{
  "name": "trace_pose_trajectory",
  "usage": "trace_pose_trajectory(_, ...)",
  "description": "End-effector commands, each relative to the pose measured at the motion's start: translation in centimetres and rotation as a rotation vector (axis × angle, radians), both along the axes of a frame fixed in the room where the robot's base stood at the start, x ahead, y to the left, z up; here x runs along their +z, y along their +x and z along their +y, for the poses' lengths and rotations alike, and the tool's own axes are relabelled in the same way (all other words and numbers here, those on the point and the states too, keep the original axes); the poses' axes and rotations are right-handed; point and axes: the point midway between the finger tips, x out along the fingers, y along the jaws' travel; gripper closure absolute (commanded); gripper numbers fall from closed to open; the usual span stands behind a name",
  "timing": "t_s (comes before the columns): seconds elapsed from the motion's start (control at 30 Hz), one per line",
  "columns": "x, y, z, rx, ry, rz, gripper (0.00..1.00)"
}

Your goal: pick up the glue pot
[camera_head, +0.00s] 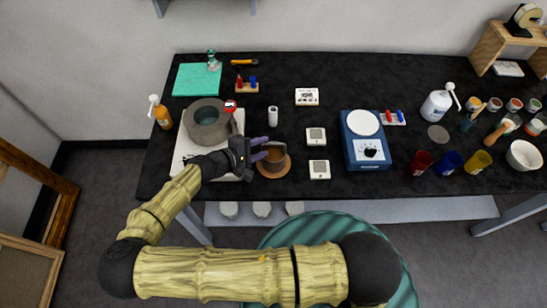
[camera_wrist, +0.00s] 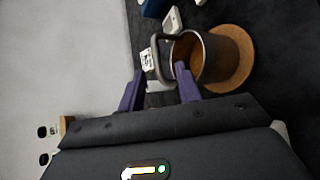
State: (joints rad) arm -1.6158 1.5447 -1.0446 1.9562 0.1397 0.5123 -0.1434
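The glue pot (camera_head: 275,156) looks like a dark metal pot with a brown inside, standing upright on a round cork-coloured mat (camera_head: 283,171). In the wrist view the pot (camera_wrist: 217,58) shows its loop handle (camera_wrist: 157,56) turned toward my gripper, with the mat (camera_wrist: 246,66) under it. My gripper (camera_head: 260,149) is at the pot's left side, its purple fingers apart. In the wrist view the open fingers (camera_wrist: 160,70) lie either side of the handle. The right finger overlaps the pot's rim in the picture. I cannot tell whether either finger touches it.
A grey round vessel (camera_head: 207,122) on a white plate (camera_head: 183,150) stands left of my gripper. A white cylinder (camera_head: 273,117) stands behind the pot. Small white devices (camera_head: 319,169) and a blue hotplate-like unit (camera_head: 366,153) are to the right. Coloured cups (camera_head: 449,161) stand farther right.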

Motion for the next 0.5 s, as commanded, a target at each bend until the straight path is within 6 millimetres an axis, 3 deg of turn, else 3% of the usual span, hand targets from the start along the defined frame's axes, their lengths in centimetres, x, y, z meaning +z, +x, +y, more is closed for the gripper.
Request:
trace_pose_trajectory(0.3, -1.0, 1.9, -3.3, -0.001, -0.002, 0.0, 0.66)
trace_pose_trajectory(0.5, -1.6, 2.3, -3.7, 0.002, 0.001, 0.0, 0.66)
